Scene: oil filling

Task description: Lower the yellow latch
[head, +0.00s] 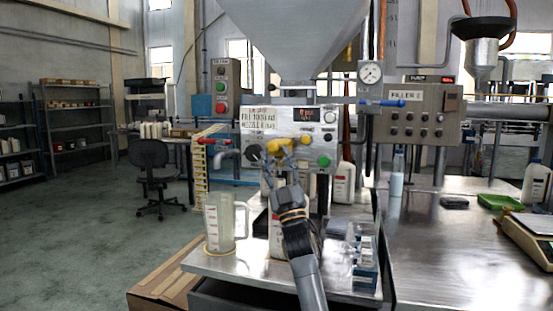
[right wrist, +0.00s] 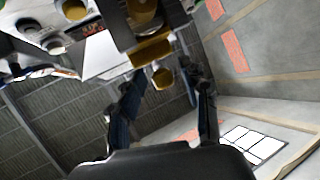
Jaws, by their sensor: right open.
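The yellow latch (head: 272,147) is on the front of the filling machine's panel (head: 270,119), beside a second yellow part, a round knob (head: 304,144). My right gripper (head: 280,163) is raised in front of the panel, just below the latch, and overlaps its lower part in the head view. In the right wrist view the gripper's dark fingers (right wrist: 165,100) are spread apart, with a yellow part (right wrist: 163,77) showing between them. Nothing is held. I cannot tell whether a finger touches the latch. My left gripper is out of view.
A clear measuring jug (head: 220,222) stands on the steel table at left, and a white bottle (head: 275,235) is partly behind my right arm. Small boxes (head: 366,262) are at the right front. A red-handled valve (head: 214,141) sticks out left of the panel.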

